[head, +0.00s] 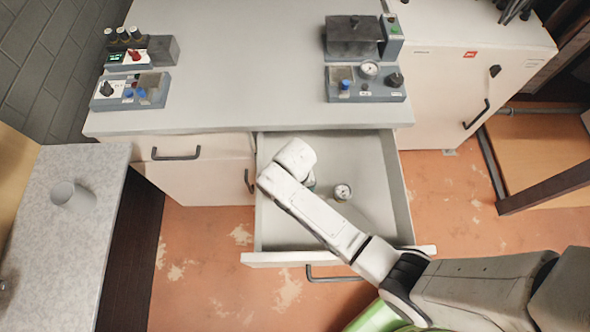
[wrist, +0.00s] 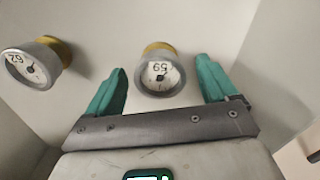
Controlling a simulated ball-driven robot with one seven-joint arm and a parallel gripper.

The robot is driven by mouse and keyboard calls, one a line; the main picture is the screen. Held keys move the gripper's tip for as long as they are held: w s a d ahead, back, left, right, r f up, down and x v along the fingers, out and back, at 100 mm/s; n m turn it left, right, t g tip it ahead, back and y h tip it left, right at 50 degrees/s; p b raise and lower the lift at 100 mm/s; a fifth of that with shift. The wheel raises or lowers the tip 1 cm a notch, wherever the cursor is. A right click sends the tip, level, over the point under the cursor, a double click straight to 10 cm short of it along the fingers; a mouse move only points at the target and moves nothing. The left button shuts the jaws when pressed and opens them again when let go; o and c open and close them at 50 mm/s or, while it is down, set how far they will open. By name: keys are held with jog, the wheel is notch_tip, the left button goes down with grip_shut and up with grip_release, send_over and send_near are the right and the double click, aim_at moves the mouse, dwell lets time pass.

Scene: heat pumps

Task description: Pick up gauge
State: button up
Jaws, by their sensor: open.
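Two round gauges with white dials, grey rims and brass-coloured backs are in the open drawer (head: 400,200). In the wrist view, the gauge marked 59 (wrist: 160,74) lies in the gap between the fingertips of my gripper (wrist: 161,68). The gauge marked 62 (wrist: 35,66) is to the left, outside the fingers. My gripper is open, with teal fingers on either side of the 59 gauge; contact cannot be told. In the head view one gauge (head: 342,191) shows right of my arm, and my arm mostly hides the gripper and the other gauge.
The drawer walls rise close around my gripper. The worktop (head: 250,80) above holds control boxes at left (head: 135,90) and right (head: 365,85), the right one with a dial. A grey cup (head: 72,193) stands on the left counter (head: 60,260). The floor in front is clear.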

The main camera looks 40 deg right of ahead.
jog(key=shift+f, duration=0.75)
jog(key=shift+c, duration=0.2)
jog(key=c, duration=1.2)
jog(key=shift+c, duration=0.3)
jog(key=shift+r, duration=0.1)
